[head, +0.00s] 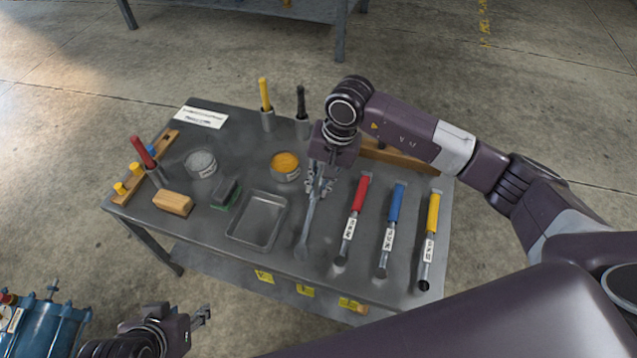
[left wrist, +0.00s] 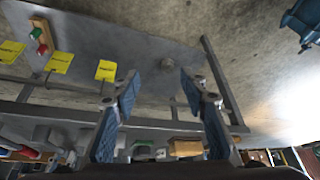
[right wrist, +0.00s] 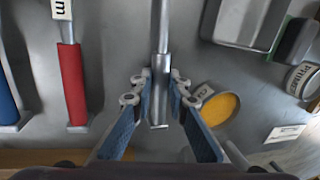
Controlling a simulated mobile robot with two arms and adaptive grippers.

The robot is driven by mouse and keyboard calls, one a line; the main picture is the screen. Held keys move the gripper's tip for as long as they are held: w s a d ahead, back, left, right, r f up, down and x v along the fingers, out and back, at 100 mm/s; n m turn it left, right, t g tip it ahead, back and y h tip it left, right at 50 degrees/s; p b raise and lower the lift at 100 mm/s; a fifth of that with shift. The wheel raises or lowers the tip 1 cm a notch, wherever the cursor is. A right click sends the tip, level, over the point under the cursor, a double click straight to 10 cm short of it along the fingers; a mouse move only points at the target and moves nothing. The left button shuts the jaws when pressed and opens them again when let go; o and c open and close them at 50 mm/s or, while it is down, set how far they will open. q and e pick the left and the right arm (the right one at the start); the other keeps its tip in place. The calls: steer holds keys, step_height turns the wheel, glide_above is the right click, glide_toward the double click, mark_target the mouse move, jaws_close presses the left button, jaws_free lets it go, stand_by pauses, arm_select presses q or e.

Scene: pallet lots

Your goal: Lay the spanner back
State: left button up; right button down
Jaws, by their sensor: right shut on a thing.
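The spanner (head: 309,222) is a grey metal tool between the shallow metal tray and the red-handled tool. Its far end is inside my right gripper (head: 320,182), which comes down from above. In the right wrist view, the jaws (right wrist: 160,86) are closed on the spanner's grey handle (right wrist: 159,108). The spanner is low over the table top; I cannot tell whether it touches. My left gripper (head: 203,315) is off the table's front-left side, low and empty. The left wrist view shows its fingers (left wrist: 160,82) apart.
On the table (head: 190,238), red (head: 359,195), blue (head: 395,208) and yellow (head: 432,215) handled tools lie right of the spanner. The metal tray (head: 238,237), a brush (head: 226,194), a wooden block (head: 173,203) and a yellow-filled tin (head: 286,166) are left. Blue machinery (head: 45,325) stands bottom left.

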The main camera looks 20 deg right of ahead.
arm_select(q)
steer(key=shift+w+d, duration=0.1)
steer(key=shift+w+r, duration=0.15)
steer(key=shift+w, duration=0.1)
steer(key=shift+w+d+r, duration=0.1)
steer(key=shift+w, duration=0.1)
